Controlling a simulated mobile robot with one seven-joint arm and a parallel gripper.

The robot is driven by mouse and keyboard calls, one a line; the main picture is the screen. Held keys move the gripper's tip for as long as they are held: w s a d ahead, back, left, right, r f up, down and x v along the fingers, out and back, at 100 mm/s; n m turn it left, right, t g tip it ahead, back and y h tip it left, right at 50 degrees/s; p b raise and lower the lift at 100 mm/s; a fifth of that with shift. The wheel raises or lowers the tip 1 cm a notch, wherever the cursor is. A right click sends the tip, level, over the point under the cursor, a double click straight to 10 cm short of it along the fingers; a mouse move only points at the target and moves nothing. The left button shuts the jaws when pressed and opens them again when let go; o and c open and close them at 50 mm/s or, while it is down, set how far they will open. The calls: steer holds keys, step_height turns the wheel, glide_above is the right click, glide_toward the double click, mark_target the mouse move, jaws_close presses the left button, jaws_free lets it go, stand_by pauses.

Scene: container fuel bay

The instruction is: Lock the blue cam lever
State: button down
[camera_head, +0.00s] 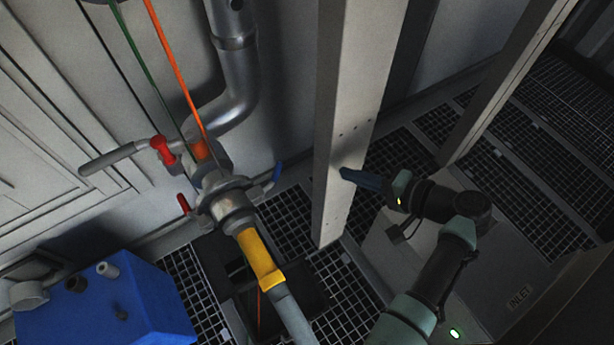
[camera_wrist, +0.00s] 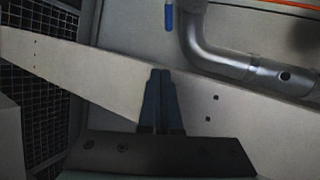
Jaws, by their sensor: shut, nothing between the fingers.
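The blue cam lever (camera_head: 277,173) sticks out to the right of the metal hose coupling (camera_head: 222,196), angled up from it. In the wrist view a blue handle (camera_wrist: 169,17), likely the same lever, shows at the top edge, with its base cut off. My gripper (camera_head: 343,173) is shut and empty, its dark blue fingers pointing left in front of the grey post. The post stands between the fingertips and the lever in the head view. The shut fingertips also show in the wrist view (camera_wrist: 161,73), over the post and apart from the blue handle.
The upright grey post (camera_head: 343,110) is close by my fingers. A red lever (camera_head: 183,204) is on the coupling's left, with a red-collared grey handle (camera_head: 112,158) above. A yellow-banded hose (camera_head: 262,262) runs down. A blue box (camera_head: 150,305) stands lower left, near a floor opening.

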steer(key=s+a+f+m+t+h+b, duration=0.1)
steer(key=s+a+f+m+t+b, duration=0.2)
steer(key=s+t+b, duration=0.3)
steer(key=shift+s+a+f+m+t+h+b, duration=0.25)
steer(key=shift+s+m+t+h+b, duration=0.15)
steer(key=shift+s+b, duration=0.75)
steer(key=shift+s, duration=0.1)
steer(key=s+a+b+x, duration=0.1)
steer(key=a+b+x, duration=0.1)
steer(key=x, duration=1)
steer(key=shift+a+f+b, duration=0.2)
steer(key=shift+a+b, duration=0.15)
steer(key=shift+b, duration=0.4)
